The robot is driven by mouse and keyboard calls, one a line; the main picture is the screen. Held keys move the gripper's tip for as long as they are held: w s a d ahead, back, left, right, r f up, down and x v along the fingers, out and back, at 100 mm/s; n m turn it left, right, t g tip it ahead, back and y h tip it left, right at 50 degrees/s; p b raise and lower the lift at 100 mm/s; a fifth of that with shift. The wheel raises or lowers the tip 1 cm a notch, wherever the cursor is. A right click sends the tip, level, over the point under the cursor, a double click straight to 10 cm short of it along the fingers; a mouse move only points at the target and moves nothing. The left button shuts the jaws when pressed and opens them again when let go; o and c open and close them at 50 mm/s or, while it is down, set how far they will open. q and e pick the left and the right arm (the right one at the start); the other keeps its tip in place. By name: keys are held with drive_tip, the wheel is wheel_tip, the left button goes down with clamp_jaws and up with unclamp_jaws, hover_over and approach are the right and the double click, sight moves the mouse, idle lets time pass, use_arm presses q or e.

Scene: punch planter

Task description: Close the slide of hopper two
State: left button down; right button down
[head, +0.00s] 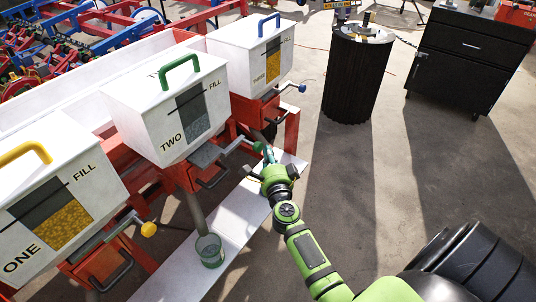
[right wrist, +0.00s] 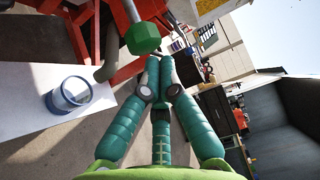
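Hopper two (head: 150,108) is a white box with a green handle, labelled TWO FILL, in the middle of the head view. Its grey slide plate (head: 207,155) sticks out below the box, with a rod running toward my right gripper. The green knob (right wrist: 142,38) shows in the right wrist view, just beyond and left of the fingertips. My right gripper (head: 266,153) is beside the knob; its teal fingers (right wrist: 160,62) meet at the tips with nothing visible between them. Whether they touch the knob is unclear. My left gripper is not in view.
Hopper one (head: 85,165) with a yellow knob (head: 148,229) and a hopper with a blue handle (head: 268,26) flank hopper two. A clear cup (head: 210,250) stands on the white board (head: 240,222) below.

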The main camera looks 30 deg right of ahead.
sight(253, 148)
drive_tip(key=w, duration=0.1)
drive_tip(key=w+a, duration=0.1)
drive_tip(key=w, duration=0.1)
drive_tip(key=w+a, duration=0.1)
drive_tip(key=w, duration=0.1)
drive_tip(key=shift+w+a, duration=0.15)
drive_tip(key=shift+w, duration=0.05)
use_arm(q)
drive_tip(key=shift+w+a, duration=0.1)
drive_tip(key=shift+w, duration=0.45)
use_arm(e)
drive_tip(key=shift+a+r, duration=0.1)
